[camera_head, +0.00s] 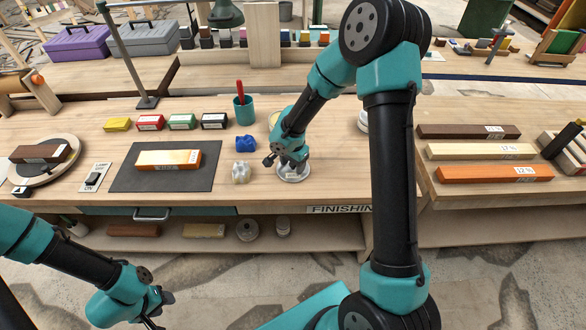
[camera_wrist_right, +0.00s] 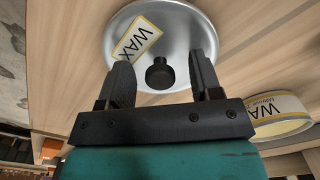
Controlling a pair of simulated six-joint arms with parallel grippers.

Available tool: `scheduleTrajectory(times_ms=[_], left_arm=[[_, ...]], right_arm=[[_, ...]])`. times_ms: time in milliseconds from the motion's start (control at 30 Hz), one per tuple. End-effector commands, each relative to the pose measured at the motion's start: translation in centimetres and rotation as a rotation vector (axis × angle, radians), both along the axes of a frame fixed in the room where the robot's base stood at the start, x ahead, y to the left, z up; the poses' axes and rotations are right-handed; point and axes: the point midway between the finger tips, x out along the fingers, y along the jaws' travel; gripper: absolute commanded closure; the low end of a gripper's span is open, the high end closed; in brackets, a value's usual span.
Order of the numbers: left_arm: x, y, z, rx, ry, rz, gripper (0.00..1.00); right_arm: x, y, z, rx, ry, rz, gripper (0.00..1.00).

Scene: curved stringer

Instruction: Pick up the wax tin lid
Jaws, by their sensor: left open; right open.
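The wax tin lid (camera_head: 293,177) is a round silver disc on the bench near its front edge. In the right wrist view the lid (camera_wrist_right: 185,40) shows a yellow-bordered WAX label and a black knob (camera_wrist_right: 160,74). My right gripper (camera_head: 283,162) is over the lid. Its open fingers (camera_wrist_right: 161,75) stand on either side of the knob, with gaps showing. The head view hides part of the lid behind the gripper. The wax tin (camera_wrist_right: 280,118) lies beside it and is mostly behind my right arm in the head view. My left gripper (camera_head: 160,309) is open and empty, low in front of the bench.
A blue lump (camera_head: 245,144) and a pale lump (camera_head: 241,172) sit left of the lid. A teal cup (camera_head: 243,110) stands behind them. A dark mat (camera_head: 125,178) with a wooden block lies further left. Wooden bars (camera_head: 480,151) lie at right.

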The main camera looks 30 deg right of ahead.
Motion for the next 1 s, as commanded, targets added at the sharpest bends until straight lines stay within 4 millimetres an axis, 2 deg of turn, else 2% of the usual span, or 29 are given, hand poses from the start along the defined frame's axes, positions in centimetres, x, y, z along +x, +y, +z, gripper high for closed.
scheduleTrajectory(times_ms=[67,600,1000], left_arm=[[0.00,0.00,0.00,0.000,0.000,0.000,0.57],[0.00,0.00,0.00,0.000,0.000,0.000,0.57],[0.00,0.00,0.00,0.000,0.000,0.000,0.57]], right_arm=[[0.00,0.00,0.01,0.000,0.000,0.000,0.41],[0.00,-0.01,0.02,0.000,0.000,0.000,0.93],[0.04,-0.02,0.62,-0.001,-0.002,-0.001,0.95]])
